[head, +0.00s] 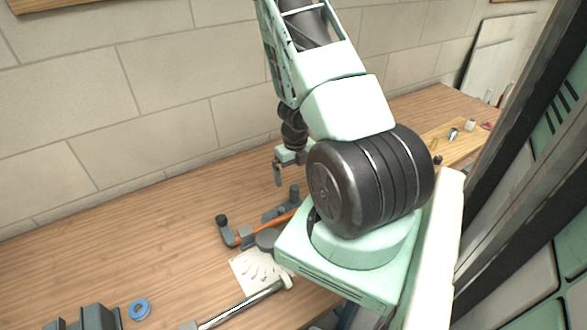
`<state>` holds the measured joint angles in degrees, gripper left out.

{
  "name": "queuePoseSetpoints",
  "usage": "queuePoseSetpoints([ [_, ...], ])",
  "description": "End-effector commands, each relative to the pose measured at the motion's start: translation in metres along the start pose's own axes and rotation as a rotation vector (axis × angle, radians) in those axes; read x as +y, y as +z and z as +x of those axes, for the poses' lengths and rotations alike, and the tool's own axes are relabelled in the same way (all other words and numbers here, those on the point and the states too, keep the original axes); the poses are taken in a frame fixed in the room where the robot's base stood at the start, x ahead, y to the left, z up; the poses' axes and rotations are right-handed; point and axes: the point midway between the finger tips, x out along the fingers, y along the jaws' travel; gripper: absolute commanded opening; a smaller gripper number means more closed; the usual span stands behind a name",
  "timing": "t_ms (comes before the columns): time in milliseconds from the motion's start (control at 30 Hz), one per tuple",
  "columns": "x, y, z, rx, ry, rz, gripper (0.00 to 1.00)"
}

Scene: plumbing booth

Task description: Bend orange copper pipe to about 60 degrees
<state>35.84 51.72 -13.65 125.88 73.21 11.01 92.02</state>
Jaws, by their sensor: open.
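The orange copper pipe (278,222) lies in a grey bender (267,240) on the wooden bench. Only a short stretch shows; the rest is hidden behind my arm, so I cannot tell its bend. A grey lever with a dark knob (222,220) stands at the left of the bender. A white card with fanned angle marks (250,274) lies in front of it. My gripper (279,178) is open and empty, pointing down above the bench, behind the bender and apart from the pipe. One finger shows clearly.
A metal rod with a pale end (240,306) lies at the front. A blue tape roll (139,309) and a grey block (95,316) are at the front left. Small fittings (453,134) lie at the far right. The bench's left side is clear; a tiled wall stands behind.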

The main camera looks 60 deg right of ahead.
Motion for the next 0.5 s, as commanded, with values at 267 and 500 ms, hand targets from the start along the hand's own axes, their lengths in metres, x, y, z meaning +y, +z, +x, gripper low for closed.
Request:
queuePoseSetpoints([
  [267,0.001,0.000,0.018,-0.001,0.001,-0.004,1.00],
  [500,0.002,0.001,0.041,-0.001,0.002,-0.007,1.00],
])
